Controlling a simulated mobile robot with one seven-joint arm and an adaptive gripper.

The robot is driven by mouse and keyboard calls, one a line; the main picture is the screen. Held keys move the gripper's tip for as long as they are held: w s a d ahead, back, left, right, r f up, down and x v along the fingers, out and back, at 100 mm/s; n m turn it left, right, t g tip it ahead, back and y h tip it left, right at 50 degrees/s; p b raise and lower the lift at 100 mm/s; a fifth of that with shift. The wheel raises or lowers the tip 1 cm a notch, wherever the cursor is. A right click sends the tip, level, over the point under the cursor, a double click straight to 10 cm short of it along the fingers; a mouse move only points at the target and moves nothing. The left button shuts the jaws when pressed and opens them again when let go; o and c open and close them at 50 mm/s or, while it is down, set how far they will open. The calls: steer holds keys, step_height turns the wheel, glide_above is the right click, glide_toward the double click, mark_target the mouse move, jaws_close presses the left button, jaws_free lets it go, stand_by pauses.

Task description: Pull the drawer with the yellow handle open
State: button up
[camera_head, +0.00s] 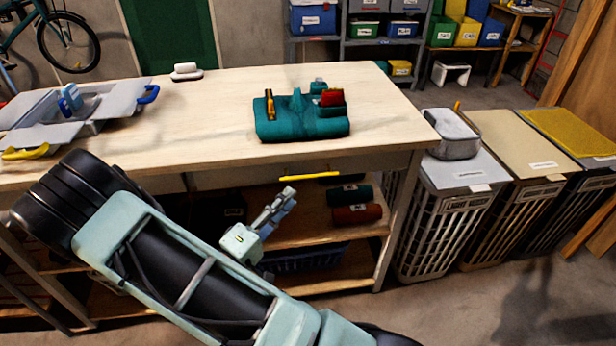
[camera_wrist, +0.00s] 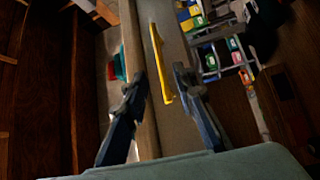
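The yellow handle (camera_head: 309,175) is a thin bar on the drawer front just under the workbench's front edge. The drawer looks shut, though its front is mostly shaded by the tabletop. In the wrist view the handle (camera_wrist: 158,60) runs lengthwise in front of a pale surface. My gripper (camera_head: 285,196) is just below and left of the handle in the head view. In the wrist view its two dark fingers (camera_wrist: 160,88) are spread, with the handle seen in the gap between them. Nothing is gripped, and I see no contact with the handle.
The wooden workbench (camera_head: 215,100) carries a teal caddy (camera_head: 300,128), an open grey toolbox (camera_head: 100,100) and a small white item (camera_head: 186,71). A lower shelf (camera_head: 325,222) holds rolled items. Laundry hampers (camera_head: 445,220) stand right of the bench.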

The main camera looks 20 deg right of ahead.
mark_target(310, 177)
steer(key=x, duration=0.9)
steer(key=shift+w+d+b, duration=0.1)
steer(key=shift+d+b, duration=0.25)
jaws_close()
